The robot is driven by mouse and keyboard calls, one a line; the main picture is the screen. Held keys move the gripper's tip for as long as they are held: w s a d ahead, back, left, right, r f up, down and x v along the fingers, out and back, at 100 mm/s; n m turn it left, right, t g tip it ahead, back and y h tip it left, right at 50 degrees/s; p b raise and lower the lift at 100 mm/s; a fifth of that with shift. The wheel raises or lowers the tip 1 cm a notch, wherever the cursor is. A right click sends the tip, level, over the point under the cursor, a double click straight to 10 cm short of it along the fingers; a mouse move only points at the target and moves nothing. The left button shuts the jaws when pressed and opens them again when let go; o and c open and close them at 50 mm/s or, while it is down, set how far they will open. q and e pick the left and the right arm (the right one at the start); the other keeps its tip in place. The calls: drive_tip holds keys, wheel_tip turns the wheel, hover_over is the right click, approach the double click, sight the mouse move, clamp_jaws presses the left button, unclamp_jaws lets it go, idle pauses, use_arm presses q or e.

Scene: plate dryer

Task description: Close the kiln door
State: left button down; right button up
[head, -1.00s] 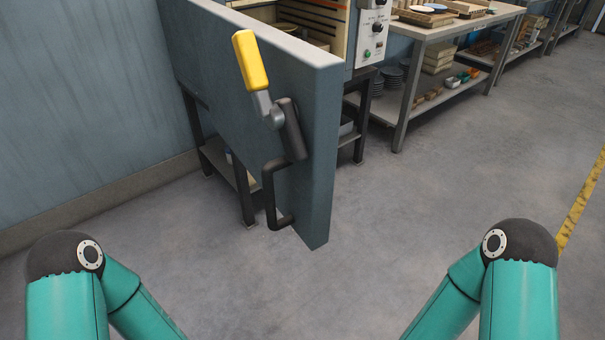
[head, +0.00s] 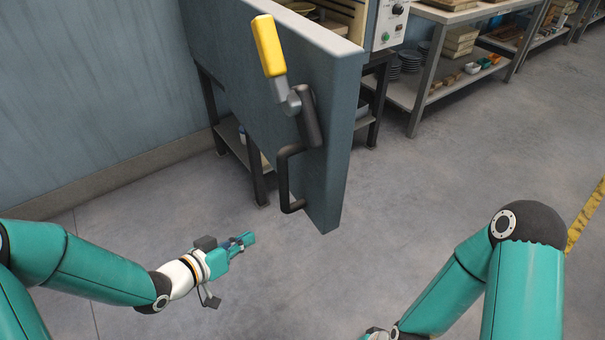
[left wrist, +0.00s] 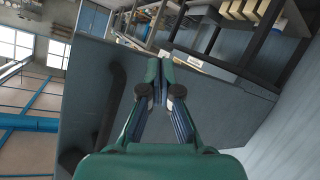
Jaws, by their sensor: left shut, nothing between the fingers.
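The kiln door (head: 330,165) is a thick grey-blue slab standing open, its free edge toward me. A yellow-handled latch lever (head: 269,45) and a black pull handle (head: 286,178) are on its face. The kiln's pale interior (head: 340,10) shows behind it. My left gripper (head: 249,240) is shut and empty, low and to the left of the black handle, apart from it in the head view. In the left wrist view the shut fingers (left wrist: 159,85) point toward the door (left wrist: 85,95), with the dark handle (left wrist: 112,105) left of them.
The kiln's control panel (head: 391,20) is right of the opening. A metal shelf table (head: 440,15) with plates and boxes stands at the back right. A wall (head: 90,100) runs along the left. The floor (head: 420,200) right of the door is clear.

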use_arm(q)
wheel_tip(320, 180, up, 12)
drive_tip(key=s+m+h, duration=0.1)
drive_tip(key=m+h, duration=0.3)
drive_tip(key=m+g+h, duration=0.2)
drive_tip(key=m+h, duration=0.1)
drive_tip(key=m, duration=0.1)
approach(320, 175)
drive_tip(key=x, duration=0.7)
